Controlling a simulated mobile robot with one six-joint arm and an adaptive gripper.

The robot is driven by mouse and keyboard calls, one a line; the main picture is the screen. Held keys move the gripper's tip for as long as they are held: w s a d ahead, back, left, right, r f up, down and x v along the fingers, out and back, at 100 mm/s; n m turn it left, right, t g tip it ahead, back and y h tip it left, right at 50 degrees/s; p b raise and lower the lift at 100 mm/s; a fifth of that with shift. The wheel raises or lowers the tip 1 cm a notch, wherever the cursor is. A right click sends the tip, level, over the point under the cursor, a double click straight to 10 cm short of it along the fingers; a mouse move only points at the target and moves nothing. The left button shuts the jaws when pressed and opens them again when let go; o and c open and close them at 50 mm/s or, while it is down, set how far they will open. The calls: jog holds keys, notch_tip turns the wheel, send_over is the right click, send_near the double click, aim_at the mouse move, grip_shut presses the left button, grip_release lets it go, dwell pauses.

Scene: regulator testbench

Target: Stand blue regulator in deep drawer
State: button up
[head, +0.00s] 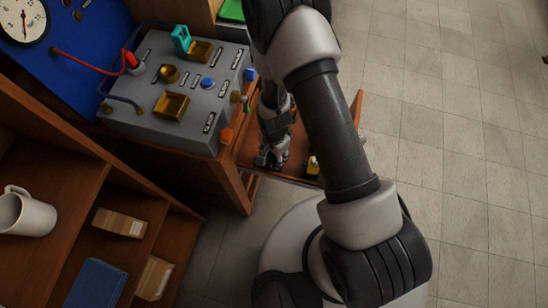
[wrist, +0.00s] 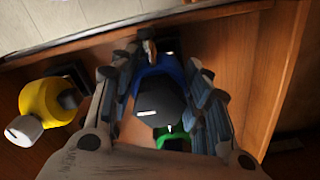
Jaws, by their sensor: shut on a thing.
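The blue regulator (wrist: 158,72), with a dark grey rounded body toward the camera, is between the fingers of my gripper (wrist: 160,65) in the wrist view. My gripper is shut on it. In the head view my gripper (head: 271,160) points down into the open wooden drawer (head: 300,181), and the regulator cannot be made out there. The drawer's wooden walls (wrist: 265,70) surround the regulator in the wrist view. I cannot tell whether its base touches the drawer floor.
A yellow regulator (wrist: 45,103) lies in the drawer left of my gripper; it also shows in the head view (head: 313,166). A green part (wrist: 172,138) is close by the held regulator. The grey testbench (head: 180,85) stands left of the drawer, and shelves hold a mug (head: 28,215).

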jog(key=shift+f, duration=0.55)
jog(key=shift+r, duration=0.1)
jog(key=o, duration=1.5)
notch_tip(320, 180, up, 12)
jog(key=p, duration=0.6)
jog(key=shift+r+p, duration=0.15)
jog(key=shift+p, duration=0.2)
